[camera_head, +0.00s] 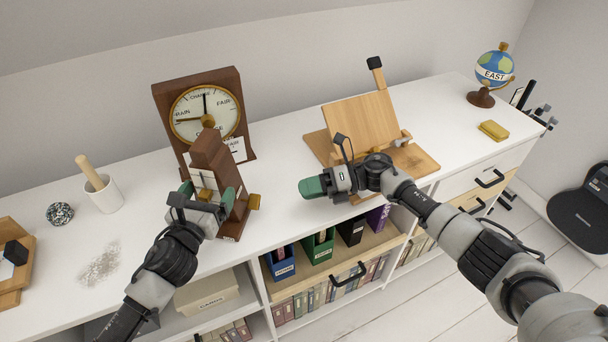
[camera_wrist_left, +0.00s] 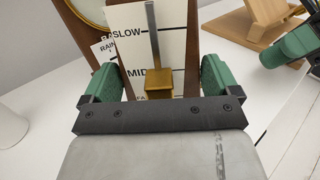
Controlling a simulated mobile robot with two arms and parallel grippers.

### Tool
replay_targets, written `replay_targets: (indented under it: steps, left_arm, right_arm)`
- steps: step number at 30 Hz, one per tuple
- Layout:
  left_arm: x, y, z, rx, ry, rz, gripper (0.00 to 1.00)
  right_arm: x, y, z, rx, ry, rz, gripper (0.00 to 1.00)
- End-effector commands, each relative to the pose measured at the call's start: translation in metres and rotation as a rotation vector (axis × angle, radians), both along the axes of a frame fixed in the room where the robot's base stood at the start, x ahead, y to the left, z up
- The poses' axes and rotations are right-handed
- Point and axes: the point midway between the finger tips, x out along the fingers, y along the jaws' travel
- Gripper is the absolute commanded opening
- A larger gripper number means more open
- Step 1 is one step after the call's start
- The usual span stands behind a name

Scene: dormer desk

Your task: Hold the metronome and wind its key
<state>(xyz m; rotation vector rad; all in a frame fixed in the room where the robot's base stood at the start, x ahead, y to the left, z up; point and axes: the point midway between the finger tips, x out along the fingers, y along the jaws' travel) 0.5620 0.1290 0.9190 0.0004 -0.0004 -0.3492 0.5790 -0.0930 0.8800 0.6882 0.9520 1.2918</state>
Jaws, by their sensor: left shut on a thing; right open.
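The metronome (camera_head: 213,155) is a dark brown tapered wooden case standing near the front edge of the white desk top. Its brass key (camera_head: 253,202) sticks out from its right side. My left gripper (camera_head: 207,195) is shut on the metronome's body, with green fingers on both sides. In the left wrist view, the metronome's white scale (camera_wrist_left: 130,45) reads SLOW and MID, with a brass pendulum weight (camera_wrist_left: 158,82) between the fingers. My right gripper (camera_head: 313,187) is open and empty, to the right of the key and apart from it, pointing left.
A wooden barometer (camera_head: 160,100) stands close behind the metronome. A wooden book stand (camera_head: 358,120) is behind my right gripper. A white cup with a pestle (camera_head: 104,194) and a patterned ball (camera_head: 60,213) are at left. A globe (camera_head: 495,66) and yellow block (camera_head: 493,130) are at right.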

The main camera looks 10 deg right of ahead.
Motion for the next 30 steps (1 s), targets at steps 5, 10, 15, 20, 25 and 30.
replay_targets:
  steps: [5,10,15,20,25,30]
  left_arm:
    - [0.0,0.0,-0.001,0.0,0.001,0.0,1.0]
    - [-0.002,0.001,-0.001,0.0,0.001,0.0,1.0]
    - [-0.02,0.008,-0.002,0.002,0.003,0.001,1.0]
    - [-0.054,0.02,-0.002,0.003,0.004,0.0,1.0]
    - [-0.086,0.031,-0.002,0.002,0.005,0.0,1.0]
    - [-0.105,0.038,-0.002,-0.001,0.004,0.0,1.0]
  right_arm:
    - [0.0,0.0,0.0,0.0,0.0,0.0,0.4]
    - [0.0,0.0,0.0,0.0,0.0,0.0,0.4]
    - [0.0,0.0,0.0,0.0,0.0,0.0,0.4]
    - [0.0,0.0,0.0,0.0,0.0,0.0,0.4]
    - [0.0,0.0,0.0,0.0,0.0,0.0,0.4]
    - [0.0,0.0,0.0,0.0,0.0,0.0,0.4]
